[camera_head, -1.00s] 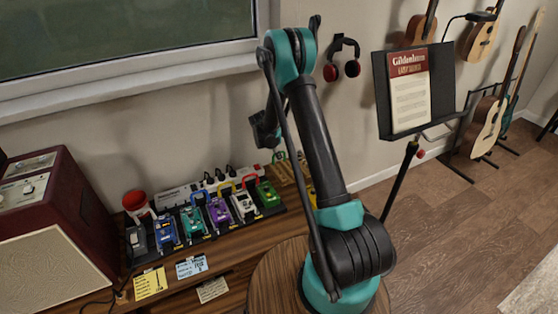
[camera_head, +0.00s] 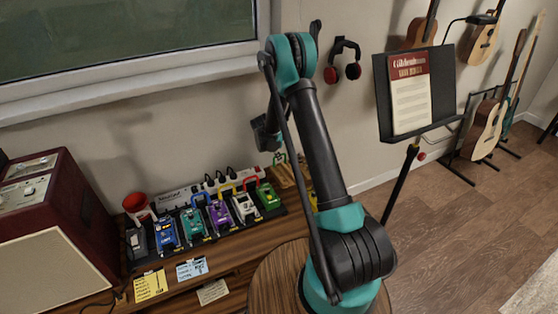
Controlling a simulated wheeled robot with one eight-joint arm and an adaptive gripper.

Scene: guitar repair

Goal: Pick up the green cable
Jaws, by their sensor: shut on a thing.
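My gripper (camera_head: 274,147) is at the far end of the arm, mostly hidden by the dark wrist and links. It is shut on what looks like this cable, above the board. The fingers and the cable's full shape are too small to make out.
A row of coloured pedals (camera_head: 220,213) stands on the wooden bench, with blue, yellow and red cables looped over it. A red amplifier (camera_head: 60,200) is left, a music stand (camera_head: 440,95) right.

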